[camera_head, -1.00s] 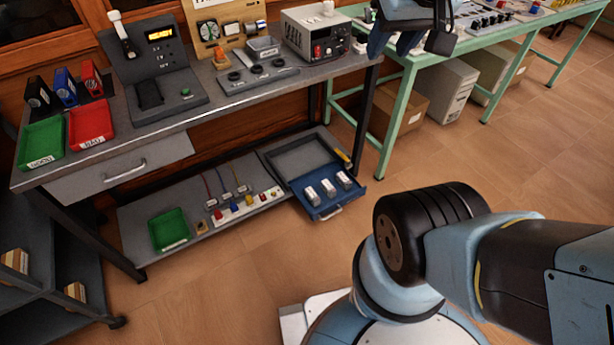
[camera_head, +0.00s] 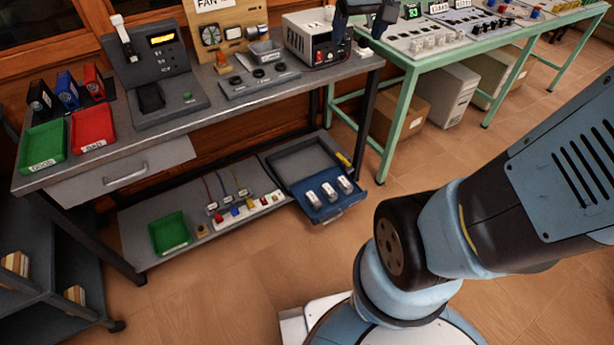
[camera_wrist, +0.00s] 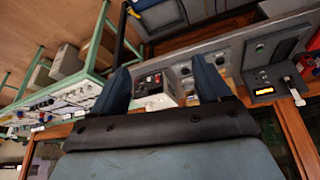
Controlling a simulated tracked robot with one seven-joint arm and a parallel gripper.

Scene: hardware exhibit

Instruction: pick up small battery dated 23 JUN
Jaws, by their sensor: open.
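No date can be read in either view, so I cannot tell which item is dated 23 JUN. Three small pale blocks, perhaps batteries, stand in a blue drawer (camera_head: 338,211) on the lower shelf: a left one (camera_head: 314,199), a middle one (camera_head: 329,192) and a right one (camera_head: 345,185). Larger black (camera_head: 39,96), blue (camera_head: 67,90) and red (camera_head: 94,83) units stand at the bench's left end. My gripper (camera_wrist: 160,68) is open and empty, its two dark blue fingers apart. In the head view it is at the top, above the bench's right end, far from the blocks.
The grey bench (camera_head: 215,108) carries a green tray (camera_head: 42,165), a red tray (camera_head: 92,143), a tester (camera_head: 160,75) and a power supply (camera_head: 316,38). Another green tray (camera_head: 170,247) is on the lower shelf. A green-framed table (camera_head: 405,100) stands right.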

